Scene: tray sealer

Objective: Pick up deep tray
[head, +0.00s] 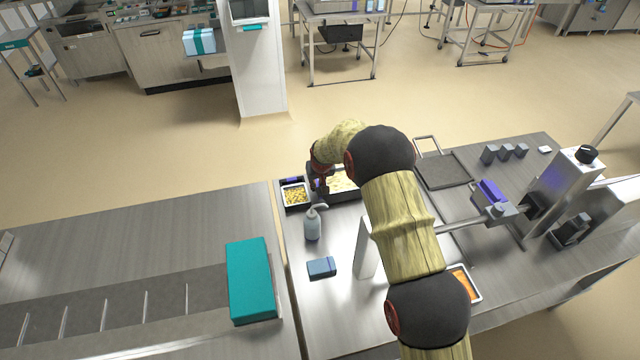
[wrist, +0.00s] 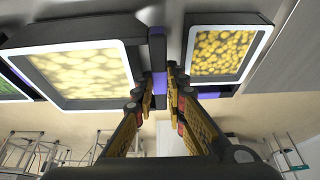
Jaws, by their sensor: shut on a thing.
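I take the larger dark-walled tray with a pale rim and pale yellow food to be the deep tray (head: 338,193). In the wrist view the deep tray (wrist: 90,105) fills the upper left. My gripper (wrist: 163,80) has its fingers closed on a dark upright piece with a purple band at this tray's right side. In the head view my gripper (head: 320,183) is at the tray's left end, partly hidden by my arm. I cannot tell whether the tray is lifted.
A smaller dark tray of yellow pieces (head: 283,195) stands close beside the gripper. A bottle (head: 312,228), a blue block (head: 321,267) and a teal box (head: 250,280) are nearer. The sealer (head: 555,195) and a tray of orange food (head: 476,288) are to the right.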

